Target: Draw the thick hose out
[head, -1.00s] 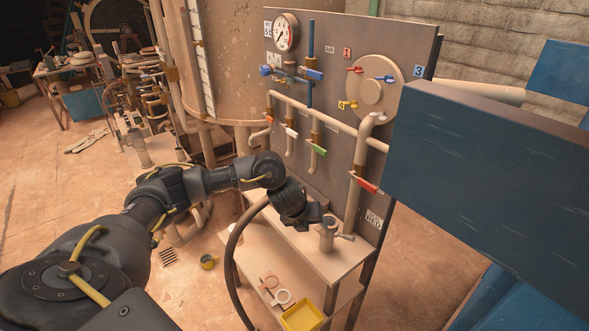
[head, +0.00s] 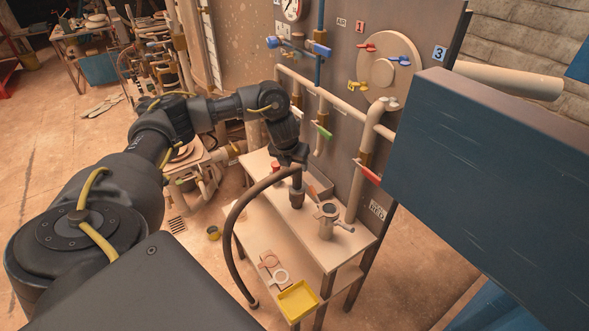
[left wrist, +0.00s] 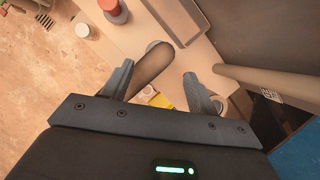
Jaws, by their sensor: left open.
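I cannot tell whether this end touches the bench. My left gripper (head: 293,163) is above the hose's upper end, pointing down. In the left wrist view, its two fingers (left wrist: 160,90) are spread apart, with the hose (left wrist: 152,67) showing in the space between them. A metal stub with a side handle (head: 328,222) stands on the bench, right of the hose end. My right gripper is not in view.
The narrow bench (head: 290,232) stands against the valve panel (head: 340,80). A red-handled pipe (head: 368,173) is close on the right. A yellow tray (head: 298,299) and rings (head: 280,276) lie on the lower shelf. A large blue beam (head: 480,165) blocks the right foreground.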

